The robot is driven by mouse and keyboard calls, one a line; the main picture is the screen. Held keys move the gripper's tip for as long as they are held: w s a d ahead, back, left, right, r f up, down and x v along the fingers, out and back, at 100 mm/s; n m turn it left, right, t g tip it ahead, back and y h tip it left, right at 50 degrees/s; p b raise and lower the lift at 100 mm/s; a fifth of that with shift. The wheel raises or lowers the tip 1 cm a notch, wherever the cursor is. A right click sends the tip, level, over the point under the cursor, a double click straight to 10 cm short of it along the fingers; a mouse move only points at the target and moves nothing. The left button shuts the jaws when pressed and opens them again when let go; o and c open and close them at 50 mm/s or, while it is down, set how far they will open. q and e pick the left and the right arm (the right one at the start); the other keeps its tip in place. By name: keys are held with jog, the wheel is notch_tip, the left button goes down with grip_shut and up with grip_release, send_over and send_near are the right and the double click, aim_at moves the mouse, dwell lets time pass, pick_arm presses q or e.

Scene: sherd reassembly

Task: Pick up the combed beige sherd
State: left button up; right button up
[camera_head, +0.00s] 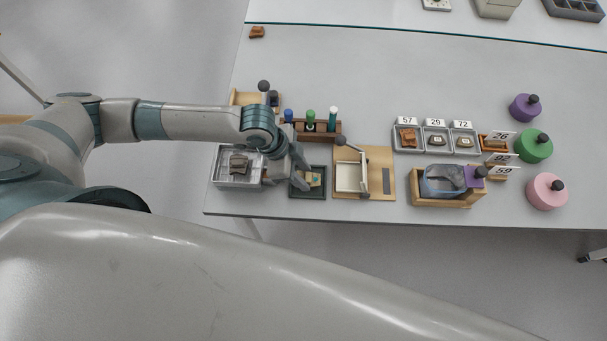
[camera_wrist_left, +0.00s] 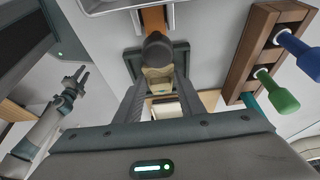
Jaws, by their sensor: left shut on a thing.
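The beige sherd (camera_wrist_left: 158,74) sits between the fingertips of my left gripper (camera_wrist_left: 156,84) in the left wrist view, and the fingers are shut on it. A dark rounded shape shows just above it there; its combing cannot be made out. In the head view my left gripper (camera_head: 298,172) is low over the left edge of a small black tray (camera_head: 294,190). A beige piece with a green spot (camera_head: 314,179) shows in that tray, beside the fingers. My right gripper (camera_wrist_left: 76,78) appears at the left of the left wrist view, its fingers apart and empty.
A grey tray (camera_head: 222,182) with a dark sherd (camera_head: 238,163) stands left of the gripper. A wooden board with a white frame (camera_head: 378,160) is close on the right. The back of the table is mostly clear.

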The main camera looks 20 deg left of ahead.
aim_at(310, 177)
pick_arm(q)
jog(key=shift+r, duration=0.45)
notch_tip(310, 177, up, 2)
jog(key=shift+r+b, duration=0.2)
jog(key=shift+b, duration=0.4)
jog(key=d+r+b, duration=0.2)
jog(key=d+r, duration=0.5)
jog(key=d, duration=0.4)
jog(key=shift+d, duration=0.35)
